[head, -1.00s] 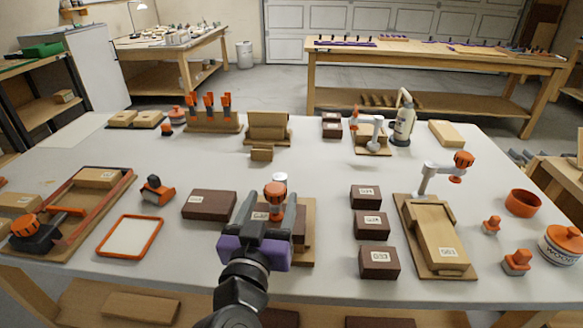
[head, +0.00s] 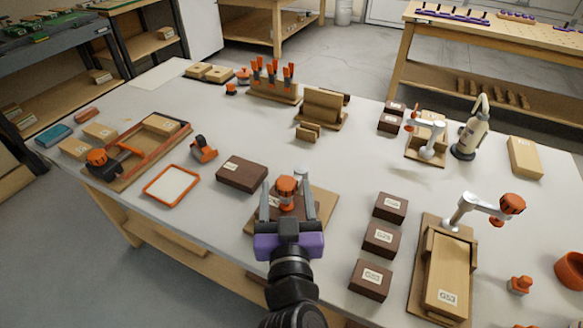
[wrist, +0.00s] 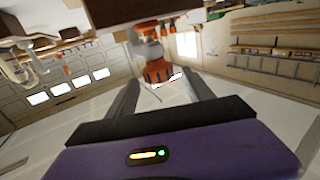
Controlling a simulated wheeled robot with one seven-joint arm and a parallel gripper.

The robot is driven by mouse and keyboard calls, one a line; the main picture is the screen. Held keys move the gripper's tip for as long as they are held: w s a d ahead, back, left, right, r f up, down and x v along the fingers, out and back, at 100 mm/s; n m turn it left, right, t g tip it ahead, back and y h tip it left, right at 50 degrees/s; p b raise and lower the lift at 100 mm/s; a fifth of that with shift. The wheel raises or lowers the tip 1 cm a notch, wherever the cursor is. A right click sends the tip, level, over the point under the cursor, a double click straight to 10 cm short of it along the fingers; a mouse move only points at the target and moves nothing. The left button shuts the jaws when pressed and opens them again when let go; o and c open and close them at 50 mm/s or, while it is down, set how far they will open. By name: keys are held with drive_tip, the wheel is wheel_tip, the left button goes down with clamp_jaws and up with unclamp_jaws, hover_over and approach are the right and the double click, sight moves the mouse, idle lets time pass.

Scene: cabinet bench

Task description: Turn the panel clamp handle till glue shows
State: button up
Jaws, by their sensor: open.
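My gripper (head: 285,194) is open, its two fingers spread on either side of an orange clamp handle (head: 287,186) at the front middle of the bench. In the wrist view the orange handle (wrist: 158,71) shows between and beyond the fingers; I cannot tell whether they touch it. The handle stands over a dark brown block on a wooden base board (head: 322,207), partly hidden by my gripper. No glue can be made out there. Another clamp with a black and orange handle (head: 97,157) sits on a red-framed board at the left. A grey-armed clamp with an orange knob (head: 512,203) stands at the right.
Dark brown labelled blocks stand close by: one to the left (head: 241,174) and several to the right (head: 381,240). An orange-rimmed tray (head: 172,185) lies farther left. A glue bottle (head: 471,133) stands at the back right.

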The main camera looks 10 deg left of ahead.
sight(292, 176)
drive_tip(key=shift+w+a+p, duration=0.15)
drive_tip(key=shift+w+a, duration=0.05)
drive_tip(key=shift+w, duration=1.15)
drive_tip(key=shift+w+a+p, duration=0.15)
drive_tip(key=shift+w, duration=1.2)
clamp_jaws()
drive_tip(key=shift+f+m+h+b, duration=0.3)
drive_tip(key=shift+h+b, duration=0.2)
drive_tip(key=shift+b, duration=0.7)
drive_tip(key=m+h+b, duration=0.1)
drive_tip(key=h+b, duration=0.1)
drive_tip(key=b, duration=0.2)
drive_tip(key=shift+d, duration=0.1)
drive_tip(key=m+h+b, duration=0.1)
drive_tip(key=h+b, duration=0.1)
drive_tip(key=m+h+b, duration=0.2)
drive_tip(key=shift+d+r+b, duration=0.1)
drive_tip(key=shift+d+b, duration=0.2)
drive_tip(key=shift+b, duration=0.1)
drive_tip(key=shift+s+d+r+m+g+h+b, duration=0.1)
drive_tip(key=shift+d+m+g+h+b, duration=0.1)
drive_tip(key=shift+m+g+h+b, duration=0.65)
drive_tip(key=shift+r+h, duration=0.1)
drive_tip(key=shift+h, duration=0.55)
